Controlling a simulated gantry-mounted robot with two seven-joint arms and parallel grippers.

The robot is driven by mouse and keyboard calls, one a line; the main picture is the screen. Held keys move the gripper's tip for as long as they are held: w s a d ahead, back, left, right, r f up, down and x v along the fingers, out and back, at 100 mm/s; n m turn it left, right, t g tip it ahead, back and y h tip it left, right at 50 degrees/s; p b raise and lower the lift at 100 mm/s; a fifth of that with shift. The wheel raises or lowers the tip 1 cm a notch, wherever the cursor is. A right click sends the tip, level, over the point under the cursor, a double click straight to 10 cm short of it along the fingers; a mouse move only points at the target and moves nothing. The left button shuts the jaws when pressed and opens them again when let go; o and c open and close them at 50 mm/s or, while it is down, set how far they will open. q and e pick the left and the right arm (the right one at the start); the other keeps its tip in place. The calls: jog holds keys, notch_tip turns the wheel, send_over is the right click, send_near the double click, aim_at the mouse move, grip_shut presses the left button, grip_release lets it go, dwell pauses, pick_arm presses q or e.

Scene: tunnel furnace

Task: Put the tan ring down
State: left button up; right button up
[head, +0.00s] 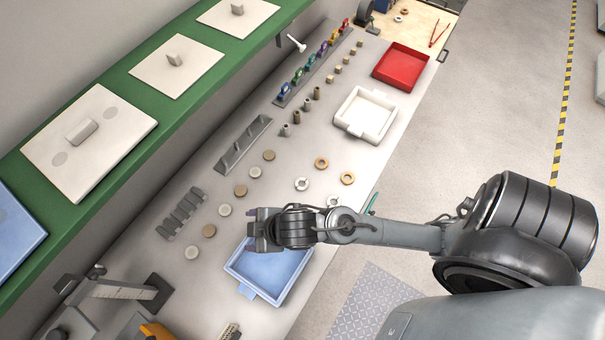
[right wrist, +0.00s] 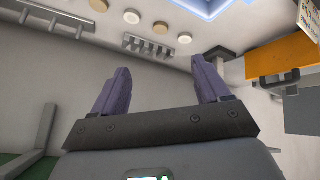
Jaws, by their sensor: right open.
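Two tan rings lie flat on the grey bench in the head view, one (head: 321,163) farther back and one (head: 347,178) nearer the bench's right edge. Two pale grey rings (head: 301,184) (head: 333,201) lie beside them. My right gripper (head: 252,229) is above the bench by the upper left part of the blue tray (head: 284,281), left of and nearer than the rings. In the right wrist view, its purple fingers (right wrist: 163,78) are apart with nothing between them. My left gripper is not in view.
A row of tan and white discs (head: 240,190) runs along the bench, beside grey slotted racks (head: 185,214). A white tray (head: 367,114) and a red tray (head: 401,65) stand farther back. A green shelf (head: 150,130) overhangs the left side.

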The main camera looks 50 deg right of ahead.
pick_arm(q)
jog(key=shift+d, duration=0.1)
pick_arm(e)
jog(key=s+d+f+m+g+h, duration=0.2)
jog(key=s+d+m, duration=0.4)
jog(key=s+d, duration=0.4)
jog(key=shift+d+f+g, duration=0.2)
jog(key=shift+d+g, duration=0.1)
jog(key=shift+g, duration=0.5)
